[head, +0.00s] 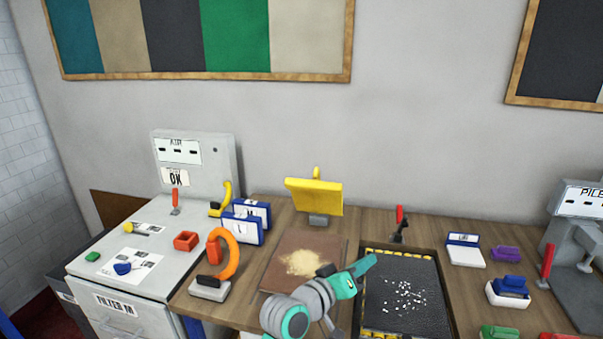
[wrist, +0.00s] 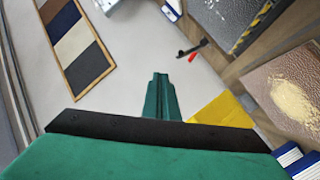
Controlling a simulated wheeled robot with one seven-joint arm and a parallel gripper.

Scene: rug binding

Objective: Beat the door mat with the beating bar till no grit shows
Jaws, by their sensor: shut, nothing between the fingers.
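A brown mat (head: 328,252) lies on the wooden bench with a pale tan patch of grit on it; it also shows in the wrist view (wrist: 264,84). A dark ribbed mat (head: 425,275) with white specks lies to its right in a frame with yellow and black edging. I cannot tell for certain which is the door mat. No beating bar is clearly identifiable; a yellow panel (head: 314,196) stands behind the brown mat. My gripper (head: 369,262) is above the bench between the two mats, shut and empty. Its green fingers (wrist: 160,92) meet in the wrist view.
A red-handled lever (head: 399,222) stands behind the dark mat. An orange looped handle (head: 226,250) and blue-white blocks (head: 243,228) are left of the brown mat. A grey cabinet (head: 130,275) stands left. Brushes and blocks (head: 508,291) lie right, beside a grey machine (head: 580,235).

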